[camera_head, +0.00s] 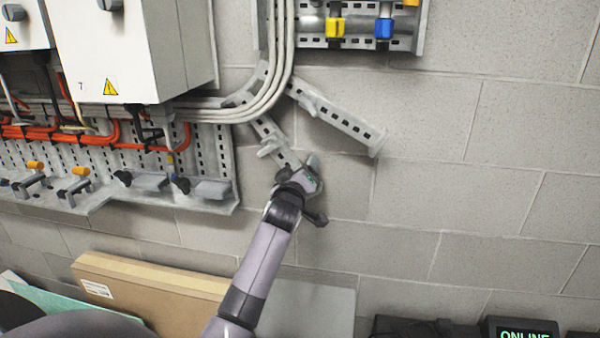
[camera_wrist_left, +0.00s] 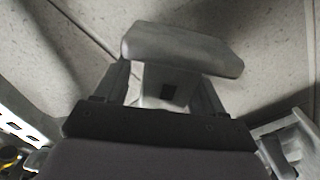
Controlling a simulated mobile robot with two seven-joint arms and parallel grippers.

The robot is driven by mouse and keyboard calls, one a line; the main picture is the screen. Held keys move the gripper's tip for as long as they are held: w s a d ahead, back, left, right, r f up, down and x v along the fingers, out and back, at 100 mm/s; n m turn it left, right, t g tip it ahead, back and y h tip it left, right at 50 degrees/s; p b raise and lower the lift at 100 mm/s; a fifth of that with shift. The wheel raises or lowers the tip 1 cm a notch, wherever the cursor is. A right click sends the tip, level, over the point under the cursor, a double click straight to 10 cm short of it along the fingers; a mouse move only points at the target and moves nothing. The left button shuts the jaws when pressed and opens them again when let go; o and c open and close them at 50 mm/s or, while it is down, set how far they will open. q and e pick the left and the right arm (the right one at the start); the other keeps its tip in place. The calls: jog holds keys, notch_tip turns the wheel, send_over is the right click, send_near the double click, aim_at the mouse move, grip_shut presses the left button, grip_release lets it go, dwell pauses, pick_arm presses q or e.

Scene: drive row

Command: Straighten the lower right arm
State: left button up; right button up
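Two perforated grey metal arms are mounted on the wall in the head view. The upper one (camera_head: 345,122) slants down to the right. The lower one (camera_head: 276,138) slants down more steeply, at an angle to it. My left gripper (camera_head: 304,178) is at the lower arm's bottom end and hides part of it. In the left wrist view, my left gripper's fingers (camera_wrist_left: 165,88) stand apart on either side of a light grey piece, with a rounded grey tab (camera_wrist_left: 180,46) at their tips. I cannot tell whether they press on it. My right gripper is not in view.
Grey cable lines (camera_head: 283,60) curve around above the arms. A cabinet (camera_head: 125,50) and a perforated rail with orange cables (camera_head: 120,172) are at the left. A cardboard box (camera_head: 150,290) leans below. The block wall (camera_head: 470,180) at the right is bare.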

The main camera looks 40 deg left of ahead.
pick_arm(q)
jog(key=shift+s+f, duration=0.1)
jog(key=v, duration=0.7)
dwell(0.4)
dwell(0.5)
